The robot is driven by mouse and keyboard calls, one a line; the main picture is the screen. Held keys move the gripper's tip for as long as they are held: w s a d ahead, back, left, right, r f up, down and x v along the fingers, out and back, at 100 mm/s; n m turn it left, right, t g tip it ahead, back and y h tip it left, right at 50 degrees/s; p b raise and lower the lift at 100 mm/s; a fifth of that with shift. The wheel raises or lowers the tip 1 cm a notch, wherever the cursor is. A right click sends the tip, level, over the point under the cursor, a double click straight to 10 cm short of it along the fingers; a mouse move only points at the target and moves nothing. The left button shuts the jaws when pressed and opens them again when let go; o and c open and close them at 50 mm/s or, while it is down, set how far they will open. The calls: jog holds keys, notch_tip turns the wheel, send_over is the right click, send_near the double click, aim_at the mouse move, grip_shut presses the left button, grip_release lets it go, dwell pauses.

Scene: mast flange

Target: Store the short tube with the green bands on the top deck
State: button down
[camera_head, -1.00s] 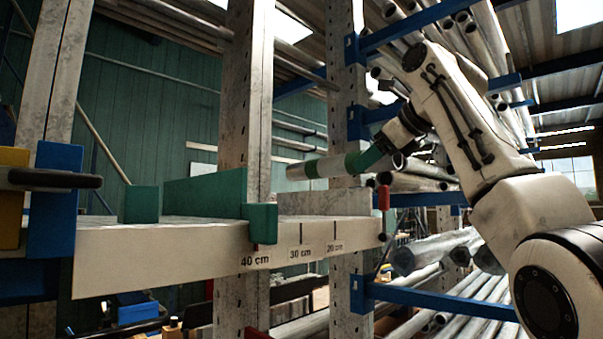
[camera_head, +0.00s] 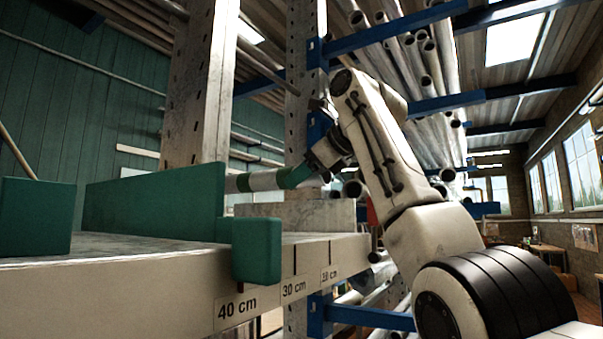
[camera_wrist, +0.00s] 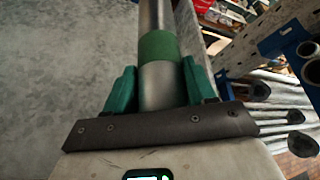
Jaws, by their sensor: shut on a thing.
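The short tube (camera_head: 262,181) is grey metal with green bands. One band shows clearly in the wrist view, where the tube (camera_wrist: 157,79) lies between the two green fingers. My gripper (camera_wrist: 158,88) is shut on it. In the head view my gripper (camera_head: 296,177) holds the tube roughly level, behind the measuring bench with cm marks. The tube's far end is hidden behind a green upright plate (camera_head: 155,207). The fingers hide part of the tube. I cannot tell which level of the rack is the top deck.
The pale bench (camera_head: 150,290) carries the plate, a green block (camera_head: 35,218) and a green stop (camera_head: 256,250). Blue rack arms (camera_head: 400,28) hold several long grey pipes (camera_head: 392,50) above and behind my arm. Pale uprights (camera_head: 200,90) stand behind the bench.

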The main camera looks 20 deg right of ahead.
jog(key=shift+s+r, duration=0.1)
jog(key=shift+r, duration=0.1)
jog(key=shift+f+b, duration=3.9)
jog(key=shift+f, duration=0.95)
jog(key=shift+f, duration=0.1)
jog(key=c, duration=0.8)
grip_release()
jog(key=o, duration=0.5)
jog(key=shift+f, duration=0.25)
jog(key=shift+s+d+b, duration=0.2)
jog(key=shift+s+b, duration=0.15)
jog(key=shift+s, duration=0.05)
jog(key=r+b+v, duration=0.1)
jog(key=b+v, duration=0.1)
jog(key=v, duration=0.8)
